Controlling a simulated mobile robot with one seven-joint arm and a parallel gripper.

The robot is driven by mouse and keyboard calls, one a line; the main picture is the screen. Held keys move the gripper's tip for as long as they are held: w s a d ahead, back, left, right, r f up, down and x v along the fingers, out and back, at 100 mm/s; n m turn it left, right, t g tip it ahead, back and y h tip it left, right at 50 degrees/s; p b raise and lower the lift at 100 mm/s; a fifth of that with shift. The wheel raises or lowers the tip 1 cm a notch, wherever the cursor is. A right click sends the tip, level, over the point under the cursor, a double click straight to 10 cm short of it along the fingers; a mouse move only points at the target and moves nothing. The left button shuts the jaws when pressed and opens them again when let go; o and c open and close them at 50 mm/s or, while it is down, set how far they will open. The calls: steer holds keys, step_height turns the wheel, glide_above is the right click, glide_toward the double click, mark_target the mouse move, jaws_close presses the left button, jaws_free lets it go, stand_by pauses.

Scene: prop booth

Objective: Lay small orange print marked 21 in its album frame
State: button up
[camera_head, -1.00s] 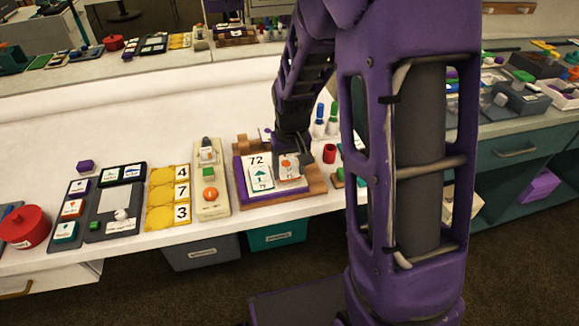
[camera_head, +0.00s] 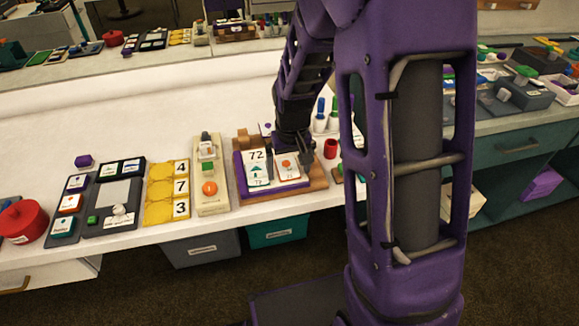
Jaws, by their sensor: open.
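The album (camera_head: 240,176) is purple on a wooden stand in the middle of the counter. Its left side holds a white card marked 72 (camera_head: 256,155) with a green tree print (camera_head: 255,174). The small orange print (camera_head: 286,166) lies at the album's right side, face up; its number is too small to read. My gripper (camera_head: 298,155) is open just above and behind this print, apart from it as far as I can tell. The fingertips are small and dark, and the frame edge behind the print is partly hidden by them.
Left of the album stand a cream board with an orange button (camera_head: 209,188), a yellow number tray (camera_head: 158,193) and a dark tray (camera_head: 104,222). A red cup (camera_head: 330,148) and bottles (camera_head: 320,119) stand close on the right.

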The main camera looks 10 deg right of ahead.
steer(key=shift+r, duration=0.1)
step_height(320, 180, up, 17)
steer(key=s+p, duration=0.2)
steer(key=p, duration=0.1)
steer(key=shift+s, duration=0.2)
